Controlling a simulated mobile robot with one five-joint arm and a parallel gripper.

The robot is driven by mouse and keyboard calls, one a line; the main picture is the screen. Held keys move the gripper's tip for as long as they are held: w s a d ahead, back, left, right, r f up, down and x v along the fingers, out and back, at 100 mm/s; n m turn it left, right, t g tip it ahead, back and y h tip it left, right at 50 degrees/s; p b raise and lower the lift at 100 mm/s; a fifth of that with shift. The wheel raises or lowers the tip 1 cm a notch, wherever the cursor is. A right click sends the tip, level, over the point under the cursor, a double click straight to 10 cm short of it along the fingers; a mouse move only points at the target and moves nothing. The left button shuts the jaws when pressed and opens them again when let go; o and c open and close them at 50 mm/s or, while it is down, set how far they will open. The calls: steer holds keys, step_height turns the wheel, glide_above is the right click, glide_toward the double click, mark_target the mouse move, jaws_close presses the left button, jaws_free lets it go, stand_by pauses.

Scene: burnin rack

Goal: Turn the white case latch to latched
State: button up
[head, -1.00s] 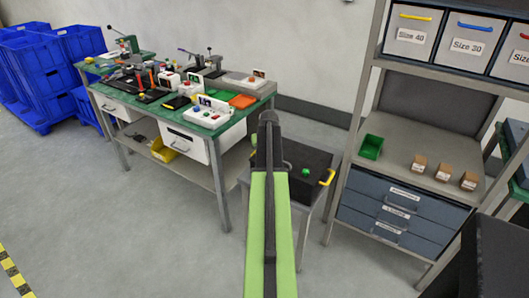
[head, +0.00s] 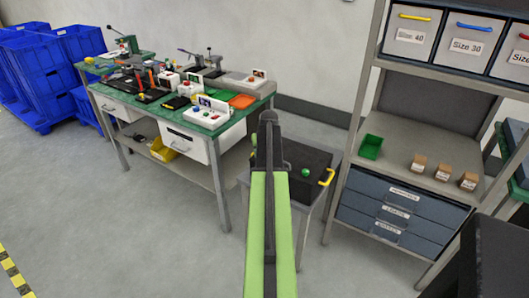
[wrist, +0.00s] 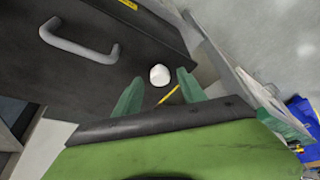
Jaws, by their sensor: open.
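The white latch knob (wrist: 160,75) is a small rounded piece on the dark case face (wrist: 95,75) in the wrist view. A thin yellow mark (wrist: 168,95) lies just beside it, toward my palm. My gripper (wrist: 160,76) has its two green fingers apart, one on each side of the knob in the picture. I cannot tell whether either finger touches it. In the head view my own arm covers the gripper and the white latch. The black case top (head: 310,157) shows beside my arm on a small grey stand.
A grey bar handle (wrist: 80,45) is on the same dark face. A cluttered green workbench (head: 205,125) stands left, a shelf rack (head: 415,150) right. Grey floor at lower left is clear.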

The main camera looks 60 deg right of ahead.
steer(key=p+v, duration=1.5)
steer(key=v, duration=0.2)
steer(key=shift+r+p, duration=0.15)
steer(key=shift+p, duration=0.15)
steer(key=shift+s, duration=0.1)
